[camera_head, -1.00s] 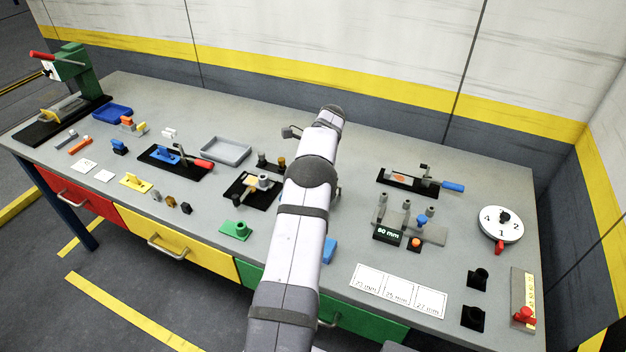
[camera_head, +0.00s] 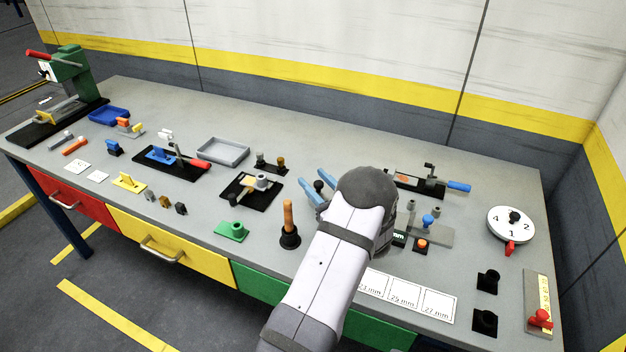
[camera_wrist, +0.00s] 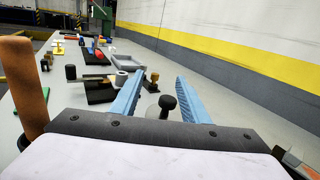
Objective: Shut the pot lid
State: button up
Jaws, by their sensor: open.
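A black knob (camera_head: 319,186) shows between the blue fingers of my gripper (camera_head: 313,178) in the head view. My gripper (camera_wrist: 159,75) is open, with a finger on either side of the knob and no clear contact. The pot body and the lid's hinge are hidden by my gripper and arm, so I cannot tell how far the lid is open.
An upright brown handle in a black base (camera_head: 288,236) stands left of my arm; the handle also shows close in the wrist view (camera_wrist: 25,85). The back strip is clear.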

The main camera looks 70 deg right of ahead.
aim_at(321, 186)
jog(key=shift+s+d+f+m+g+h, duration=0.1)
jog(key=shift+s+f+m+g+h, duration=0.3)
jog(key=shift+s, duration=0.25)
jog(key=shift+s+d+f+m+g+h, duration=0.1)
jog(key=shift+s+f+m+g+h, duration=0.2)
jog(key=shift+s+f+m+h, duration=0.25)
jog(key=shift+s+a+f, duration=0.15)
jog(key=shift+f, duration=0.05)
jog(key=shift+w+d, duration=0.35)
jog(key=shift+w, duration=0.15)
jog(key=shift+p+x, duration=1.2)
jog(key=shift+x, duration=1.9)
jog(key=shift+c, duration=0.5)
jog(key=shift+f+m, duration=0.1)
jog(key=shift+m, duration=0.15)
grip_shut()
